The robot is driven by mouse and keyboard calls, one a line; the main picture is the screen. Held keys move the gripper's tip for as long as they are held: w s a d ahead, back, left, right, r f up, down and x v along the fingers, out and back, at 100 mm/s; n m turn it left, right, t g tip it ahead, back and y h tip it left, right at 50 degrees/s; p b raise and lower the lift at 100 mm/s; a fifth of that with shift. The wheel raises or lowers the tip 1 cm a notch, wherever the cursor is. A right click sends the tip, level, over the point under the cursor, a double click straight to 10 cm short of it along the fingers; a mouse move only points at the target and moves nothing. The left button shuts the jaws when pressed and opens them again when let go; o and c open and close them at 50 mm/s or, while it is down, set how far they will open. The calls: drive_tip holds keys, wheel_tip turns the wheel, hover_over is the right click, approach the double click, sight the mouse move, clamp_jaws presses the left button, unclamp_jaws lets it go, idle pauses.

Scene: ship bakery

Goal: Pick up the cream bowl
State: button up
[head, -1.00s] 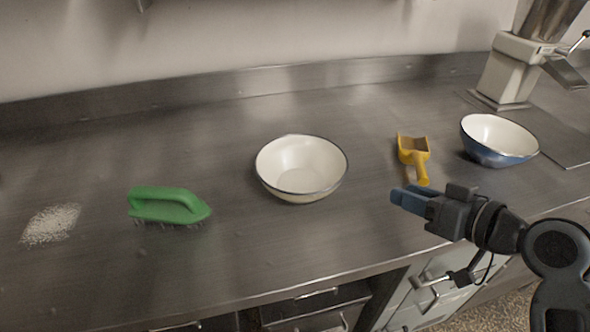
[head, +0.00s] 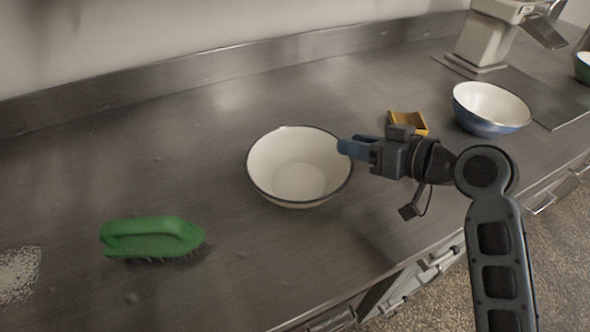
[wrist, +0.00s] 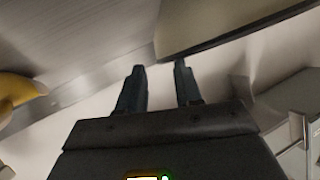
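The cream bowl (head: 299,178) stands upright and empty on the steel counter, with a cream inside and a thin dark rim. My gripper (head: 344,148) is at the bowl's right side, its blue fingertips overlapping the far right of the rim in the head view. I cannot tell whether they touch it. In the wrist view my gripper (wrist: 160,72) has two fingers apart with nothing between them. A shaded curved surface with a dark edge, probably the bowl (wrist: 205,22), shows just beyond the fingertips there.
A green brush (head: 150,238) lies left of the bowl, near a patch of white grains (head: 18,272). A yellow scoop (head: 408,122), partly hidden by my gripper, and a blue bowl (head: 490,108) are to the right. A cream machine (head: 487,38) stands behind.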

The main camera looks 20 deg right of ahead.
sight(333, 138)
drive_tip(key=x, duration=0.1)
drive_tip(key=p+x, duration=0.1)
drive_tip(key=x, duration=0.3)
drive_tip(key=shift+w+a+r, duration=0.15)
drive_tip(key=shift+w+r, duration=0.05)
drive_tip(key=shift+r, duration=0.1)
drive_tip(key=shift+w+a+f, duration=0.1)
drive_tip(key=shift+w+f, duration=0.15)
drive_tip(key=shift+w, duration=0.1)
clamp_jaws()
